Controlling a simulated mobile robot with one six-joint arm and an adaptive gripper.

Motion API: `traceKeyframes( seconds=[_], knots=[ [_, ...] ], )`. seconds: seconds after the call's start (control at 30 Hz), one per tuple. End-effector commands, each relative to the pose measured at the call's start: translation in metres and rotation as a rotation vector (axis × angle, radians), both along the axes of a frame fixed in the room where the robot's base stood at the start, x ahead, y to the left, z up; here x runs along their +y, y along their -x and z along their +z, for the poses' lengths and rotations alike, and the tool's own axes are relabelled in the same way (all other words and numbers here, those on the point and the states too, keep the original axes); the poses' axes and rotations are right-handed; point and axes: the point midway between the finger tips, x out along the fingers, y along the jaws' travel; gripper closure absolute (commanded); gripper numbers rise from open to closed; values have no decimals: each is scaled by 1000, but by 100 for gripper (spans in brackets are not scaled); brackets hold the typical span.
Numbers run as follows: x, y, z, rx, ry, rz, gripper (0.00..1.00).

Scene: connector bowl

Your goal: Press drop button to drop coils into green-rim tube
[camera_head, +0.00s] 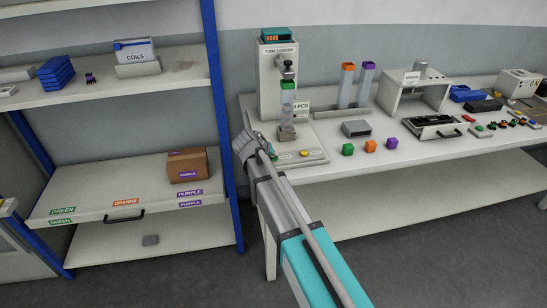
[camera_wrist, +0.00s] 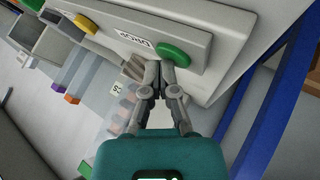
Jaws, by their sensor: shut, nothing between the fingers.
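The tube loader (camera_head: 276,84) stands at the left end of the white table. A clear tube with a green rim (camera_head: 288,85) is upright at its front. In the wrist view a round green button (camera_wrist: 175,53) sits on the loader's base panel next to the label "DROP", which appears upside down. My gripper (camera_wrist: 160,66) is shut and empty, with its fingertips right beside the green button; I cannot tell whether they touch it. In the head view my gripper (camera_head: 243,142) is at the loader's front left corner and hides part of the base.
A yellow button (camera_wrist: 87,25) lies farther along the panel. Orange-rim (camera_head: 347,70) and purple-rim (camera_head: 366,72) tubes stand in a rack behind. Green, orange and purple cubes (camera_head: 370,146) lie on the table. A blue shelf post (camera_head: 220,130) stands close left of my gripper.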

Motion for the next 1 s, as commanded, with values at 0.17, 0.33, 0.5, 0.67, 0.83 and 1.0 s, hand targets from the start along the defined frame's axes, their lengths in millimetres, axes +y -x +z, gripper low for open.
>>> traceKeyframes(
  seconds=[0.17,0.33,0.5,0.67,0.83,1.0],
  knots=[
    [0,0,0,1,0,-1,100],
    [0,0,2,1,0,-1,100],
    [0,0,9,1,0,-1,100],
    [0,0,16,1,0,-1,100],
    [0,0,19,0,0,0,100],
    [0,0,19,0,0,0,100]
  ],
)
